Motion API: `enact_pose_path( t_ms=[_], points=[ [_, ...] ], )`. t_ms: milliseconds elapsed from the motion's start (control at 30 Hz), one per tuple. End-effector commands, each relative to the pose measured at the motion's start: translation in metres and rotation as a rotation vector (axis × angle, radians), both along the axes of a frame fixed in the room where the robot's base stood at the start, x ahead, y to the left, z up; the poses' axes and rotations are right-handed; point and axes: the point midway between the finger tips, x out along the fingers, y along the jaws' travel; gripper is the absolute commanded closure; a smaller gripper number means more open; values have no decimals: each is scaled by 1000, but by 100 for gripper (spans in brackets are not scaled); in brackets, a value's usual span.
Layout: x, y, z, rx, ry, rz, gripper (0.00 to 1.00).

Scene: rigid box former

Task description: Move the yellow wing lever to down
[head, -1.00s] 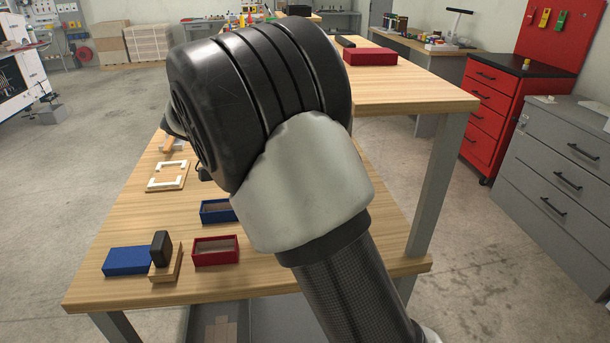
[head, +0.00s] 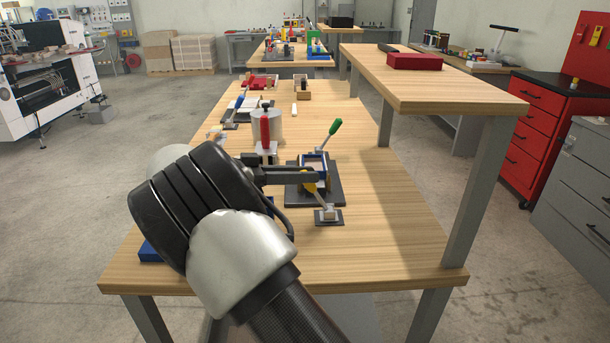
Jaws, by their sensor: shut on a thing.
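The yellow wing lever (head: 309,187) has a yellow knob on a pale stem. The stem slants up and left from a small pivot on a dark foot plate (head: 330,222) at the near side of the box former (head: 338,191). My gripper (head: 311,178) reaches in from the left and is shut on the yellow wing lever near its knob. The gripper's dark fingers partly cover the knob and the former's near side. The former has blue walls on a dark base. Its green-handled lever (head: 335,127) leans up and right behind.
A red-handled clamp (head: 265,130) stands left of the former, before a grey cylinder (head: 267,118). Other fixtures and a red tray (head: 260,82) lie further back. The table's (head: 395,240) right and near right parts are clear. A raised shelf (head: 440,85) stands at the right.

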Motion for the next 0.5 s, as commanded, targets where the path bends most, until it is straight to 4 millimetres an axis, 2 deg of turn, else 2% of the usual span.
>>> enact_pose_path(
  t_ms=[333,367,433,500],
  points=[
    [0,2,-2,-4,5,4,100],
    [0,2,-2,-4,5,4,78],
    [0,2,-2,-3,5,4,66],
    [0,2,-2,-3,5,3,63]
  ],
)
